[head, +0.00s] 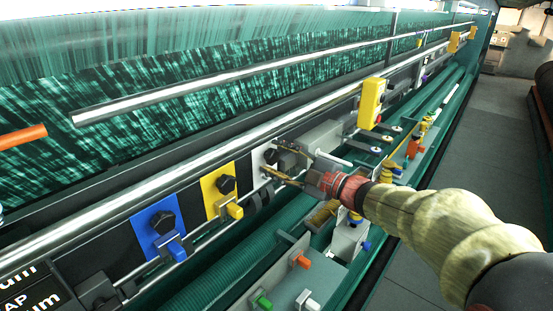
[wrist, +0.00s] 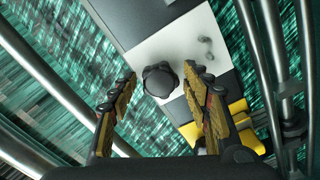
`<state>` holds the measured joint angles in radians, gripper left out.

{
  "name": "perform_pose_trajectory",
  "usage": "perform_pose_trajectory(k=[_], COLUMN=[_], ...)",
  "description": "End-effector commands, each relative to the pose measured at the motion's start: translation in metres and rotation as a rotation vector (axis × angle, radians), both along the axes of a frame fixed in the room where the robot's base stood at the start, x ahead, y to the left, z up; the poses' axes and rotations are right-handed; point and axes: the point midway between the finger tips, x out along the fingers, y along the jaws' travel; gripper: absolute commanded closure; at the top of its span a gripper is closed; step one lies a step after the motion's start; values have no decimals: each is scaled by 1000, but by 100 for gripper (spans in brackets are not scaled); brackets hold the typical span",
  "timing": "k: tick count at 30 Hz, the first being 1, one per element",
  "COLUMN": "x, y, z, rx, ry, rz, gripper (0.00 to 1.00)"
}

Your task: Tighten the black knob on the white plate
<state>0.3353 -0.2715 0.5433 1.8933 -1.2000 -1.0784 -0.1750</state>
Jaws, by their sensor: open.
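The black knob (wrist: 160,80) sits on the white plate (wrist: 150,45) in the wrist view. My gripper (wrist: 158,76) is open, with one yellow-padded finger to the left of the knob and one to the right. The knob shows between the fingertips, nearer the right one, with a gap on the left. I cannot tell how far the tips reach along the knob's depth. In the head view, my gripper (head: 274,162) is at the white plate (head: 258,160), and its fingers partly hide the knob.
A yellow plate (head: 210,190) and a blue plate (head: 147,238), each with a black knob, stand left of the white plate. Long metal rails (head: 180,188) run past the plates. An upright yellow block (head: 371,102) is further right. Grey floor (head: 455,160) lies clear at the right.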

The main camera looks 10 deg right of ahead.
Motion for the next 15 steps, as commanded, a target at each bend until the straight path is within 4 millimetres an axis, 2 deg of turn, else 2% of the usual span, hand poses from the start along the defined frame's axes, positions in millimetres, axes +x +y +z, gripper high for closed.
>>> perform_pose_trajectory(k=[15], x=[-29], y=[-22], z=[0], rx=[0], ry=[0], rz=[-2], gripper=[52])
